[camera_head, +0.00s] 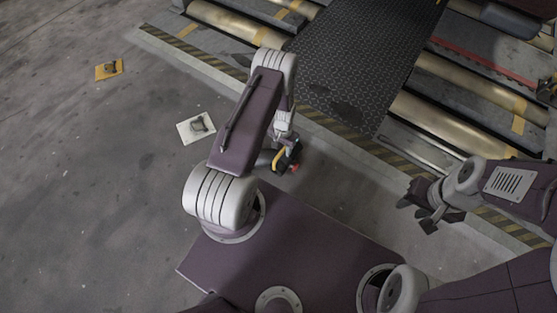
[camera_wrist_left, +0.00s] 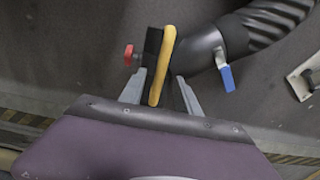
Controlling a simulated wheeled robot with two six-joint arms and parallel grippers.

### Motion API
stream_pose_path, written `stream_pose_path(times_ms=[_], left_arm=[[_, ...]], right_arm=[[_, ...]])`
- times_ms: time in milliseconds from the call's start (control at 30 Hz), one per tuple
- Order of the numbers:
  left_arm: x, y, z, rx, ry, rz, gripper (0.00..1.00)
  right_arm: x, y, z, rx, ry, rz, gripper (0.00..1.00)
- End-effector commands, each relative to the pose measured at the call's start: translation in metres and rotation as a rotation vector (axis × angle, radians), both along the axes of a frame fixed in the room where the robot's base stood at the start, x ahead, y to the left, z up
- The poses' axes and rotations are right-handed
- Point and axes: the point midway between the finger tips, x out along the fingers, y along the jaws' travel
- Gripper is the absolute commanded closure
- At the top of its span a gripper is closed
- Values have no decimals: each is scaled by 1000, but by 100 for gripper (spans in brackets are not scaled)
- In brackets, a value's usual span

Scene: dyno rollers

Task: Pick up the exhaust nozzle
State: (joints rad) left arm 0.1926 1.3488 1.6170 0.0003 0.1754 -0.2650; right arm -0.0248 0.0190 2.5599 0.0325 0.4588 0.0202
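The exhaust nozzle (camera_wrist_left: 206,48) has a dark grey body, a black flange with a yellow rim, a red knob and a blue lever. In the head view, the nozzle (camera_head: 279,158) is low beside my base, partly hidden by my left arm. My left gripper (camera_wrist_left: 161,80) points at it, its two fingers apart on either side of the yellow-rimmed flange. A gap shows between the rim and the right-hand finger; whether the other finger touches is unclear. My right gripper (camera_head: 421,212) is open and empty, far to the right of the nozzle.
A ribbed dark hose (camera_wrist_left: 268,22) runs from the nozzle. The roller bed (camera_head: 450,85) with a striped edge lies beyond. Open floor lies left.

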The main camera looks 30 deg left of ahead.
Motion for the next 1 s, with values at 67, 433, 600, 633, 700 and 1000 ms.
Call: stream_pose_path(times_ms=[67, 433, 600, 633, 700, 1000], left_arm=[[-1, -1, -14, 0, 1, 0, 61], [-1, -2, -49, 0, -1, 0, 61], [-2, -2, -49, 0, 0, 0, 89], [-2, -2, -49, 0, 0, 0, 97], [-2, -2, -49, 0, 0, 0, 100], [-2, -2, -49, 0, 0, 0, 100]], right_arm=[[0, 0, -13, 0, 0, 0, 65], [0, 0, -43, 0, 0, 0, 65], [0, 0, -43, 0, 0, 0, 65], [0, 0, -43, 0, 0, 0, 65], [0, 0, -43, 0, 0, 0, 65], [0, 0, -43, 0, 0, 0, 65]])
